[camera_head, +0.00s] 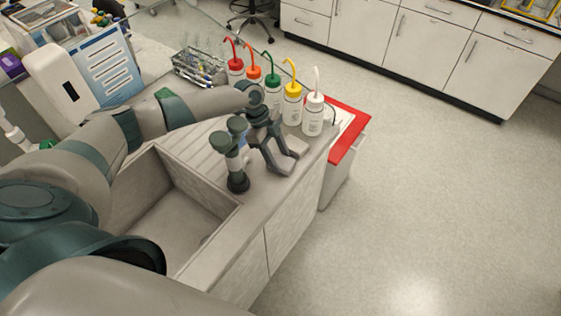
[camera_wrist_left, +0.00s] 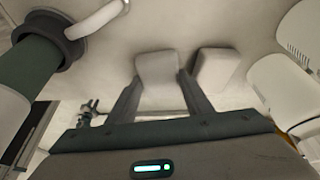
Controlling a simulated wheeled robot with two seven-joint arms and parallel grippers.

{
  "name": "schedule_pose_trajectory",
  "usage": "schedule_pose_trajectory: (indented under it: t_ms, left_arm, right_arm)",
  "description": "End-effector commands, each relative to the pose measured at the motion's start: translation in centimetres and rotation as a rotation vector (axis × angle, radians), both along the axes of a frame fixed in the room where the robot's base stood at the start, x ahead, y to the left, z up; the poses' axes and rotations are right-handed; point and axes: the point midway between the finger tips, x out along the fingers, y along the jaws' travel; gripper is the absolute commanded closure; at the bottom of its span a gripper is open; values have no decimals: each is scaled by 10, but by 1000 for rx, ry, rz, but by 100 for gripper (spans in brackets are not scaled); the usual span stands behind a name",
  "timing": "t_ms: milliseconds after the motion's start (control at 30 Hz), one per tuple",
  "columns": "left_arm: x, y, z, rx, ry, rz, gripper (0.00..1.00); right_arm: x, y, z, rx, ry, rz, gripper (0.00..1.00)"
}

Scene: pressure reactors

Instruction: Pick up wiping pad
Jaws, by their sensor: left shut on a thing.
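My left gripper (camera_head: 274,158) reaches down over the counter beside the sink and is shut on a light grey wiping pad (camera_head: 283,166). In the left wrist view the pad (camera_wrist_left: 157,68) sits between the two fingers of the gripper (camera_wrist_left: 160,90). A second similar light grey pad (camera_head: 298,147) is just beside it, outside the fingers; it also shows in the left wrist view (camera_wrist_left: 216,66). I cannot tell whether the held pad still touches the counter. My right gripper is not in view.
A dark green and grey tap fixture (camera_head: 236,170) stands close left of the gripper, beside the sink (camera_head: 180,215). Several wash bottles (camera_head: 292,105) with coloured spouts stand behind it. A red-rimmed bin (camera_head: 350,130) is at the counter's end. Open floor lies to the right.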

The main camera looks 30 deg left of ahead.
Motion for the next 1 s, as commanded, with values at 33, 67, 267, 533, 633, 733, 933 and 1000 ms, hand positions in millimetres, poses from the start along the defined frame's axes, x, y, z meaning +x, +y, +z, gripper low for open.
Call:
schedule_pose_trajectory:
  t_ms: [33,67,267,533,633,733,933,1000]
  left_arm:
    - [0,0,0,0,0,0,75]
    - [0,0,0,0,0,0,75]
    - [0,0,6,-1,-2,-1,75]
    - [1,-1,39,-1,-6,-3,75]
    - [-2,-22,49,-3,-5,-8,75]
    - [-5,-41,61,-3,-5,-7,75]
    - [-10,-79,84,-2,-5,-6,75]
    - [-12,-90,91,-2,-5,-6,75]
  right_arm:
    - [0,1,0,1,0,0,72]
    - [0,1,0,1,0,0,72]
    - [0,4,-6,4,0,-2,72]
    - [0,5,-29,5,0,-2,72]
    - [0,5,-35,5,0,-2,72]
    - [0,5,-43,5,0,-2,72]
    - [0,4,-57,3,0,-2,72]
    - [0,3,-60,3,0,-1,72]
